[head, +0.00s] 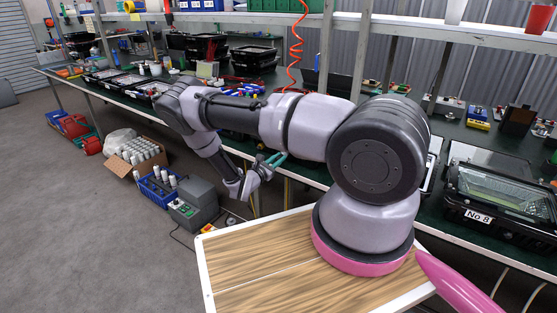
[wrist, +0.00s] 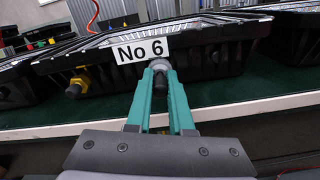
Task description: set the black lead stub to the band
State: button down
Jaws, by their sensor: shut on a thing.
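In the wrist view my gripper (wrist: 160,74) has its teal fingers closed on the black lead stub (wrist: 158,88) under the No 6 label (wrist: 140,50). The stub hangs from a grey fitting on the front of the black floodlight housing (wrist: 215,62). The fingertips cover part of the stub, and I cannot make out a band on it. In the head view my gripper (head: 275,160) is at the front edge of the bench, and the stub there is too small to tell.
A yellow fitting (wrist: 82,80) is on the same housing, left of my fingers. More housings stand on either side. In the head view a No 8 housing (head: 505,200) is at the right on the green bench. A blue crate (head: 160,188) and a grey box (head: 193,205) stand on the floor.

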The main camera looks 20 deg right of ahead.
dwell(0.4)
jog(key=shift+s+a, duration=0.35)
jog(key=shift+a, duration=0.25)
jog(key=c, duration=0.8)
grip_release()
jog(key=v, duration=1)
jog(key=shift+s+a, duration=0.25)
jog(key=shift+a, duration=0.05)
